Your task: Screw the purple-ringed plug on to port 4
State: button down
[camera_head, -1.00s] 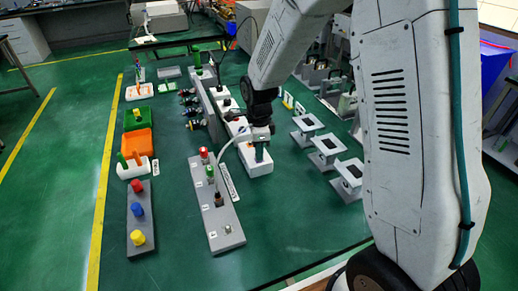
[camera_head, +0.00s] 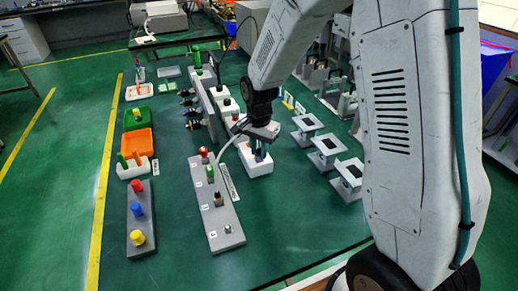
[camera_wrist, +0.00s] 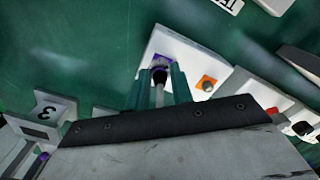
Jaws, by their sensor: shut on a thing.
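My gripper (camera_wrist: 154,92) is shut on a dark plug (camera_wrist: 159,75) with purple (camera_wrist: 160,60) showing around it, in the wrist view. The plug is over or at the white block (camera_wrist: 180,48); I cannot tell whether it is seated. An orange port (camera_wrist: 207,83) sits beside it on the same block. In the head view my gripper (camera_head: 258,153) points down at the white block (camera_head: 260,168), and its fingers hide most of the plug.
A grey strip (camera_head: 225,215) with red, green and dark plugs stands left of my gripper. A grey board with coloured knobs (camera_head: 137,210) is further left. Grey stands (camera_head: 325,145) are at the right.

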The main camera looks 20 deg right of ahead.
jog(key=n, duration=0.4)
jog(key=shift+n, duration=0.4)
jog(key=n, duration=0.4)
jog(key=shift+n, duration=0.3)
jog(key=n, duration=0.4)
jog(key=shift+n, duration=2.5)
jog(key=c, duration=1.2)
grip_release()
